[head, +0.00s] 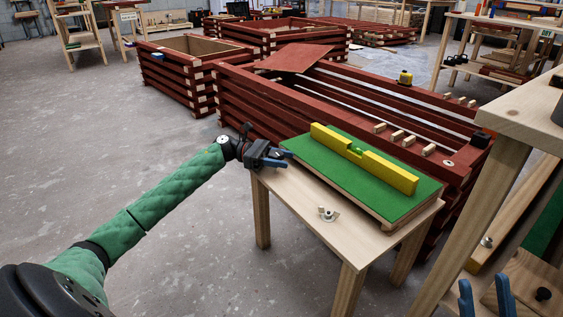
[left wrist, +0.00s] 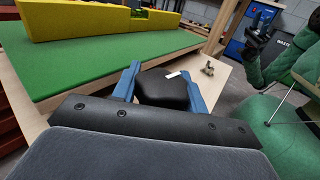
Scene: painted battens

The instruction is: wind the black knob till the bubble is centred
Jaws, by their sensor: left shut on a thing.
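A yellow spirit level (head: 375,165) lies across a green-topped board (head: 325,160) on a small wooden table (head: 300,195). Its green vial (head: 357,150) is too small to tell where the bubble sits. The level (left wrist: 80,20) and board (left wrist: 100,55) also show in the left wrist view. My left gripper (head: 277,157) is at the board's left end. In the left wrist view its blue fingers are shut on the black knob (left wrist: 163,92), which has a white mark on top. The head view hides the knob. My right gripper (head: 486,298) is open and empty at the bottom right.
A small metal fitting (head: 327,214) sits on the table's front part. Red batten frames (head: 240,85) stand behind, one close against the table. A taller wooden bench (head: 510,110) stands at the right. The floor (head: 170,230) at left is clear.

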